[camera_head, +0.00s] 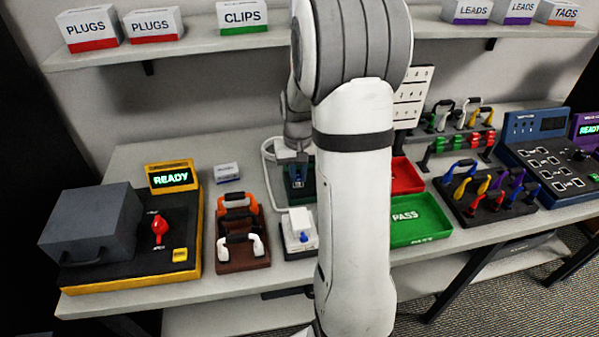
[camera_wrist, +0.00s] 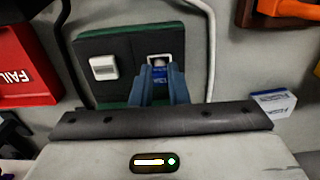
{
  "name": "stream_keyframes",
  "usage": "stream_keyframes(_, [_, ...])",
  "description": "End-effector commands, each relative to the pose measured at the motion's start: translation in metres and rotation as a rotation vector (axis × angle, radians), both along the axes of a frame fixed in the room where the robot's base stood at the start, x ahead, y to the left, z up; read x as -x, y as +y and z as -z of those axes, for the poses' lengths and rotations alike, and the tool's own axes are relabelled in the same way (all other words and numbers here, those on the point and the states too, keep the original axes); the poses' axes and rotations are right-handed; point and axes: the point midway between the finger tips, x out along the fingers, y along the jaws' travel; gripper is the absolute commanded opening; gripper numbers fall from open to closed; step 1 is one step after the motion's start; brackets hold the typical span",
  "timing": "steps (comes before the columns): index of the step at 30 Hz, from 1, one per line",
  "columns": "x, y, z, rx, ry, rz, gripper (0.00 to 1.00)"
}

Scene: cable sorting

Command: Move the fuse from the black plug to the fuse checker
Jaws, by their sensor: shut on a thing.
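My gripper (camera_wrist: 158,80) is in the wrist view, its blue-grey fingers shut on a small blue and pale piece (camera_wrist: 159,68), apparently the fuse. The piece is at a white-framed slot (camera_wrist: 149,57) on a black-topped box with green sides (camera_wrist: 118,40), perhaps the fuse checker. I cannot tell whether it is inside the slot or just above it. The box also has a white rocker (camera_wrist: 103,67). In the head view my gripper (camera_head: 297,177) is over this box, which my arm partly hides. A black plug-like piece (camera_head: 237,238) lies between orange and white ones on a brown rack (camera_head: 228,267).
A red FAIL tray (camera_wrist: 25,60) and a green PASS tray (camera_head: 425,222) are right of my arm in the head view. A white block with a blue knob (camera_head: 300,232) stands in front of the box. A yellow-edged READY station (camera_head: 185,273) is left. Cables run around the box.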

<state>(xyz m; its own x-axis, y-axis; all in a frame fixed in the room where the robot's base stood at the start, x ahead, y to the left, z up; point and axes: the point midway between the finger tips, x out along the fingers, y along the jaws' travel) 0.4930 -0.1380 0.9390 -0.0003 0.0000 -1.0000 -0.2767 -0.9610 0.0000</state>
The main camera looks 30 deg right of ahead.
Motion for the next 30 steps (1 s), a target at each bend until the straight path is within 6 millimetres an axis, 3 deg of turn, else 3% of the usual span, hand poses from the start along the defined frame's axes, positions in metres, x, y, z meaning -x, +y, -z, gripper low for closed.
stream_keyframes(25, [0.0001, -0.0003, 0.0028, 0.000, 0.000, 0.001, 0.00])
stream_keyframes(26, [0.0001, -0.0004, 0.0028, 0.000, 0.000, 0.001, 0.16])
stream_keyframes(30, [0.0001, -0.0004, 0.0028, 0.000, 0.000, 0.001, 0.27])
